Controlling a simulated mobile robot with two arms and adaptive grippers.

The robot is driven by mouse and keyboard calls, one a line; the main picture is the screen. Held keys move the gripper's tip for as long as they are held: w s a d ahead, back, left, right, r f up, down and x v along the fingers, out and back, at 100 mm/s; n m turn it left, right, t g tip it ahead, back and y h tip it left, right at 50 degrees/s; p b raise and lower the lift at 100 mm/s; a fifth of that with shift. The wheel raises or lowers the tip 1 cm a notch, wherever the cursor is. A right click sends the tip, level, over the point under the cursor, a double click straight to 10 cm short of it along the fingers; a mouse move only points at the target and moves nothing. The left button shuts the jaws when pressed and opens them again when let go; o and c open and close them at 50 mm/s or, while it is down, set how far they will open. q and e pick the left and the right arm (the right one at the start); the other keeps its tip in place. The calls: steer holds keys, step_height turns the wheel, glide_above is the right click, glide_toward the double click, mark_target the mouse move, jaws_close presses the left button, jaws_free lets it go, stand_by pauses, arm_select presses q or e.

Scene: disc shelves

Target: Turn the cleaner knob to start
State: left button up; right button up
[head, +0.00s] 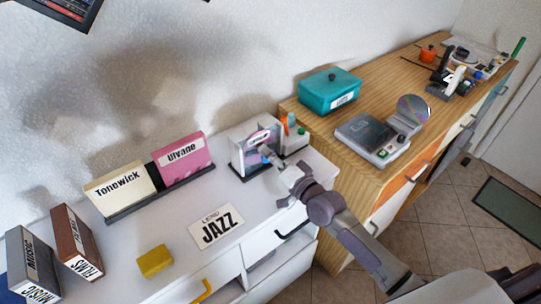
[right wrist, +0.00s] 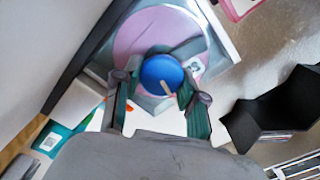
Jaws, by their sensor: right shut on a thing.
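The disc cleaner (head: 240,153) is a pale box with a disc in it, at the right end of the white cabinet in the head view. In the right wrist view its pink disc (right wrist: 140,37) lies behind a round blue knob (right wrist: 162,70) with a pale pointer mark. My right gripper (head: 272,158) reaches the cleaner's front. Its two fingers stand on either side of the knob in the right wrist view (right wrist: 160,84), shut on it. The pointer slants down and to the right there. My left gripper is not in view.
The white cabinet top holds a yellow block (head: 155,261), a JAZZ card (head: 217,227) and a rack with Tonewick (head: 118,190) and Ulvage (head: 184,160) cases. On the wooden cabinet are a teal box (head: 330,92) and a disc player (head: 372,138). An orange-topped item stands beside the cleaner.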

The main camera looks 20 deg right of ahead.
steer(key=shift+f, duration=0.1)
steer(key=o, duration=1.1)
steer(key=shift+o, duration=0.2)
steer(key=shift+s, duration=0.15)
steer(key=v, duration=1.1)
steer(key=shift+s+d, duration=0.15)
steer(key=shift+s, duration=0.25)
